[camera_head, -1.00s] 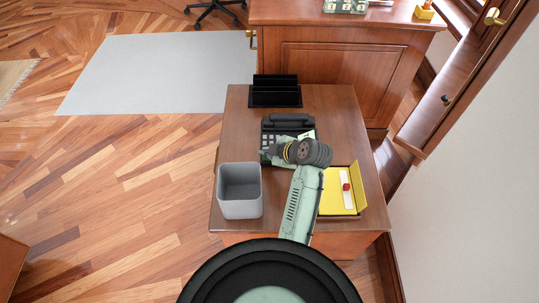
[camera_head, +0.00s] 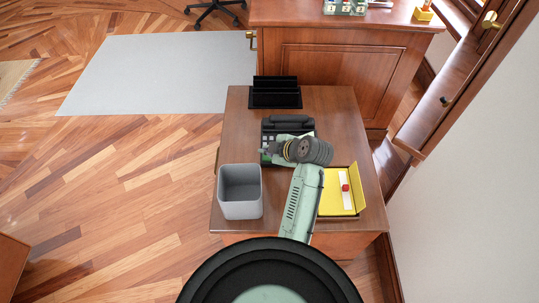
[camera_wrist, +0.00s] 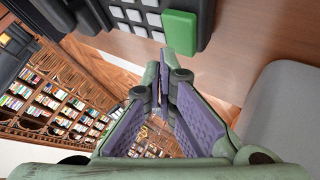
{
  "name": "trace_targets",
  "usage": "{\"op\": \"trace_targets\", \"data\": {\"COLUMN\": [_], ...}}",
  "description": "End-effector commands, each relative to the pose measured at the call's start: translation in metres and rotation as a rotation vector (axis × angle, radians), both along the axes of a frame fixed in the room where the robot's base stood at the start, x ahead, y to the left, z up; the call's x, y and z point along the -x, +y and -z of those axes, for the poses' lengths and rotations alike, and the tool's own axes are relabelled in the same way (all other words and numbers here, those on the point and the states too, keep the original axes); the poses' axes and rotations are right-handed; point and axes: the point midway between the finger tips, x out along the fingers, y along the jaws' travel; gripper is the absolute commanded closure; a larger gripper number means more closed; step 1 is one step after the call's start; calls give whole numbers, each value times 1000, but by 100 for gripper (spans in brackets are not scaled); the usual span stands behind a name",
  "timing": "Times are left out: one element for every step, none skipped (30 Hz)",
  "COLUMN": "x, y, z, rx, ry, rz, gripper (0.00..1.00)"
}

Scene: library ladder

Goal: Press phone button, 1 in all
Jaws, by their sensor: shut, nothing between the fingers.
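The dark desk phone (camera_head: 284,123) lies on the small wooden table, partly covered by my arm. In the wrist view, the phone's dark body (camera_wrist: 204,8) with pale square keys (camera_wrist: 133,15) is at the top. A larger bright green button (camera_wrist: 180,33) sits at its near corner. My gripper (camera_wrist: 167,70) is shut and empty, its purple-padded fingers together. The fingertips are close beside the green button's left and lower edge; I cannot tell whether they touch it. In the head view, my gripper (camera_head: 272,150) is over the phone's left front part.
A grey bin (camera_head: 240,210) stands at the table's front left. A black organizer (camera_head: 275,98) is behind the phone. An open yellow box (camera_head: 335,204) with a red-topped item lies at the right of my arm. Bare tabletop (camera_head: 340,110) shows at the back right.

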Motion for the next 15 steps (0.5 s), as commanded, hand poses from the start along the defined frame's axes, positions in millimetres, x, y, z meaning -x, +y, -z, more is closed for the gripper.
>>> {"op": "trace_targets", "data": {"x": [0,0,0,0,0,0,0,0,0,0,0,0,0,0,0], "y": [0,0,0,0,0,0,0,0,0,0,0,0,0,0,0], "z": [0,0,-1,-2,-3,-5,-8,-11,-15,-18,-21,-26,-29,-32,-35], "rx": [0,0,0,0,0,0,0,0,0,0,0,0,0,0,0], "ry": [0,0,0,0,0,-1,-1,-1,-1,-2,-2,-2,-2,-2,-2], "rz": [0,0,0,0,0,1,0,0,0,0,0,0,1,1,1], "gripper": [100,100,100,100,100,100,100,100,100,100,100,100,100,100,100]}}
